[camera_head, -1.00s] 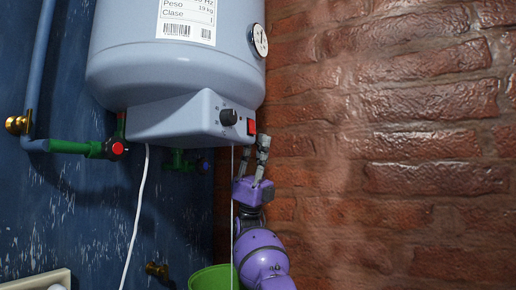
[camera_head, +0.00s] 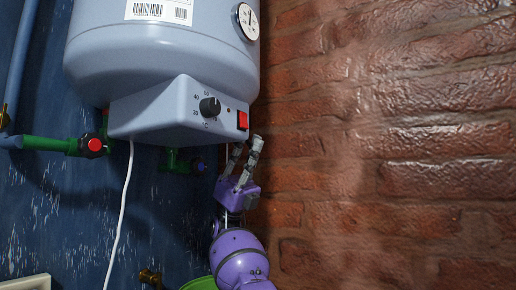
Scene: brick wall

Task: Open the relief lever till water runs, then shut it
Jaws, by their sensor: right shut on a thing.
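The grey-blue water heater (camera_head: 160,60) hangs at upper left. A dial (camera_head: 209,107) and a red switch (camera_head: 242,121) sit on its sloped lower box. A green fitting (camera_head: 175,161) with a blue knob (camera_head: 199,165) shows below that box. I cannot make out the relief lever. My right gripper (camera_head: 246,146) reaches up from below, its fingertips just under the box's right corner by the switch. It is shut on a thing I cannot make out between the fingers. I see no running water. My left gripper is out of view.
A green pipe with a red-capped valve (camera_head: 94,145) runs along the blue wall at left. A white cable (camera_head: 121,205) hangs from the heater. A brass tap (camera_head: 150,277) and a green bucket rim (camera_head: 199,284) are at the bottom. A brick wall (camera_head: 400,150) fills the right.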

